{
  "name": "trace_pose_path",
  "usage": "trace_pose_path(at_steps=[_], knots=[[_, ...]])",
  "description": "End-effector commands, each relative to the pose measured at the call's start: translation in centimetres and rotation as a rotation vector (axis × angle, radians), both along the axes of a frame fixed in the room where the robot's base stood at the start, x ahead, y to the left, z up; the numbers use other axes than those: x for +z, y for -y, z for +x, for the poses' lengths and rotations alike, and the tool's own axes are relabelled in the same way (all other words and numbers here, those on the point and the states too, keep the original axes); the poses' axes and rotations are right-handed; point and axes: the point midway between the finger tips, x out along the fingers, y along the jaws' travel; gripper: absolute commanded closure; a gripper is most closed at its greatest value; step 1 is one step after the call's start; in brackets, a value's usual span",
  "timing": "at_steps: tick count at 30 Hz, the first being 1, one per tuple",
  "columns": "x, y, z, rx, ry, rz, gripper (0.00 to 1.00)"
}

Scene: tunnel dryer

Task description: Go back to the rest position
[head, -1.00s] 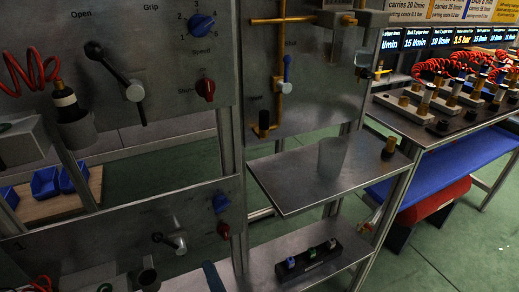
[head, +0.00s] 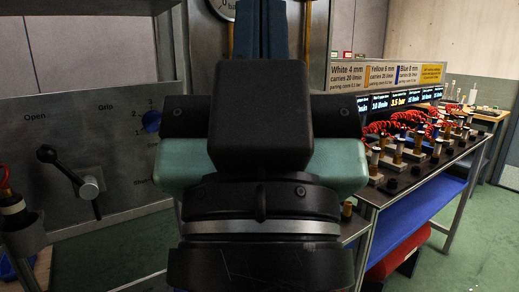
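My gripper (head: 262,30) stands in the middle of the head view, seen from behind and pointing up and away. Its black and teal body fills the centre. Dark blue finger parts rise above it to the top edge of the picture. The fingertips are not clearly seen, and I cannot tell whether the fingers are apart or hold anything. My wrist hides the panels and shelf behind it.
A grey panel (head: 60,120) with a black-knobbed lever (head: 72,178) and a blue knob (head: 152,121) is at left. A long bench (head: 410,185) with fittings, red coiled hoses (head: 410,120) and lit displays (head: 400,100) runs along the right. Green floor (head: 450,265) is clear at lower right.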

Motion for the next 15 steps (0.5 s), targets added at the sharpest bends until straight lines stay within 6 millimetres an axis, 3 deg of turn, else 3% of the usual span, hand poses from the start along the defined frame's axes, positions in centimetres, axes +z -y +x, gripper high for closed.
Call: trace_pose_path(at_steps=[1, 9, 15], knots=[[2.9, 0.0, 0.0, 0.002, 0.000, 0.001, 1.00], [10.6, -0.1, 0.1, 0.005, -0.003, 0.001, 1.00], [14.6, -0.1, 0.1, 0.006, -0.004, 0.001, 1.00]])
